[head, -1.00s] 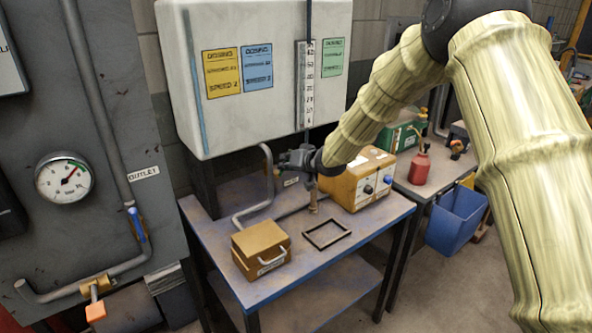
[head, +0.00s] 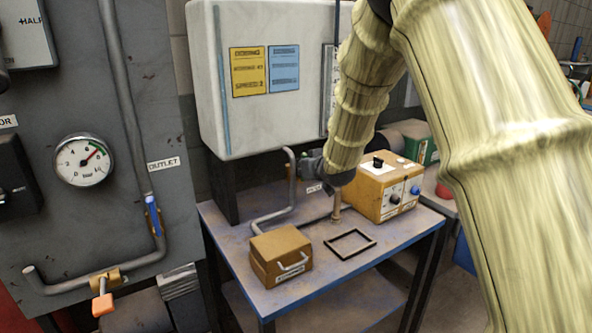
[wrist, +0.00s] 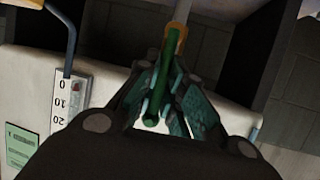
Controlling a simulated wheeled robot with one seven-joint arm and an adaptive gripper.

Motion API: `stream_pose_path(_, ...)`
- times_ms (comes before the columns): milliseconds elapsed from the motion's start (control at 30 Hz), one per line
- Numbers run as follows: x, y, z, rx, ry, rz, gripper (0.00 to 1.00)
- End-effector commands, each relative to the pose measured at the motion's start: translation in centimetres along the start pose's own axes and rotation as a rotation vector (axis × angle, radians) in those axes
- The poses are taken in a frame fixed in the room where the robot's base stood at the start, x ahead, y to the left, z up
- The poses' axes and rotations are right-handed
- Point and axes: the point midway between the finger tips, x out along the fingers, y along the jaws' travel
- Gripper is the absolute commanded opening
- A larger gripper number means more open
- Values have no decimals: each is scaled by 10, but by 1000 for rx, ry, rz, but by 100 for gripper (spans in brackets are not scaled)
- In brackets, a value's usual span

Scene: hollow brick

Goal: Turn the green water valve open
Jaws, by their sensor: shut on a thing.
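The green valve handle (wrist: 165,72) shows in the wrist view as a narrow lever running from a brass-coloured valve body (wrist: 176,42) on a pale pipe down between my fingers. My gripper (wrist: 168,100) is shut on this handle, with a finger on each side of it. In the head view my gripper (head: 311,166) is beside the pipework above the blue-edged table, in front of the white tank's lower edge. My arm and gripper hide the green handle there.
The table (head: 240,262) holds a tan box (head: 280,255), a black frame (head: 350,243) and an orange control box (head: 388,190). The white tank (head: 262,110) stands behind. A grey panel at left carries a gauge (head: 84,160), a blue handle (head: 152,215) and an orange handle (head: 102,304).

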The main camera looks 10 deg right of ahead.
Motion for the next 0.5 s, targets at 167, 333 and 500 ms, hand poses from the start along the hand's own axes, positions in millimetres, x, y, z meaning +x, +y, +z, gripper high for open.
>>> stream_pose_path(167,-1,2,-13,-4,20,1,0)
stream_pose_path(333,-1,1,-13,-4,20,1,16)
stream_pose_path(500,-1,1,-10,-3,14,0,32)
